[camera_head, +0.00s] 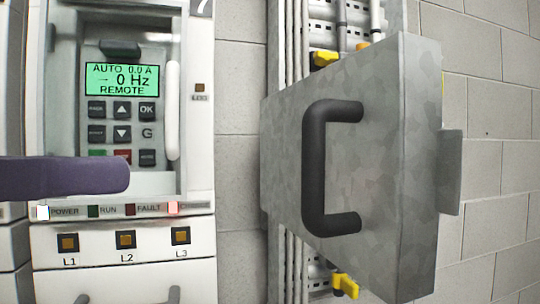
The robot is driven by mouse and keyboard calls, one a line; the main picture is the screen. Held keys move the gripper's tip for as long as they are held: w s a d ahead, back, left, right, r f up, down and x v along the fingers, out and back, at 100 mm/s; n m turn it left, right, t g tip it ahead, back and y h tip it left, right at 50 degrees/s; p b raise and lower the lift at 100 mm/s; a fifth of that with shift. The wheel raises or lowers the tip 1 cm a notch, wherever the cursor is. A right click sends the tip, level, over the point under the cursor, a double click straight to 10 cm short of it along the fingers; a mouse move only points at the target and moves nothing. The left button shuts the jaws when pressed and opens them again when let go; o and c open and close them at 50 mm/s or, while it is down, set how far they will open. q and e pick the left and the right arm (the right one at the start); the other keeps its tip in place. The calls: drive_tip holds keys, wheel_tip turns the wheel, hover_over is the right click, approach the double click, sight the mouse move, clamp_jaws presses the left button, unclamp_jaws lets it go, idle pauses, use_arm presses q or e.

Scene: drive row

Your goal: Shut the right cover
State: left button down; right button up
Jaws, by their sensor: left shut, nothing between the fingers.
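The right cover (282,170) is a mottled grey metal panel with a black bar handle (314,165) on its face. It stands open at an angle. Its right edge is nearer to me and its left edge farther back, by the wiring strip. A grey tab (450,172) sticks out past its right edge. My left gripper (122,175), a dark purple finger shape, reaches in from the left in front of the drive unit. It is shut and empty, well to the left of the cover and apart from it. My right gripper is not in view.
The white drive unit (202,150) has a lit green display (122,79), keys and a white upright handle (172,110). Cables and yellow parts (324,58) show behind the cover. Grey block wall (497,110) lies to the right. Bare wall separates the drive from the cover.

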sight(304, 168)
use_arm(q)
drive_tip(key=p+x, duration=0.2)
drive_tip(key=x, duration=0.1)
drive_tip(key=p+x, duration=0.2)
drive_tip(key=x, duration=0.1)
drive_tip(key=p+x, duration=0.2)
drive_tip(key=x, duration=0.2)
drive_tip(key=shift+r+p, duration=0.35)
drive_tip(key=shift+p, duration=0.05)
drive_tip(key=shift+w+d+f+p, duration=0.25)
drive_tip(key=shift+w+d+p, duration=0.1)
drive_tip(key=shift+d, duration=0.2)
drive_tip(key=shift+d, duration=0.1)
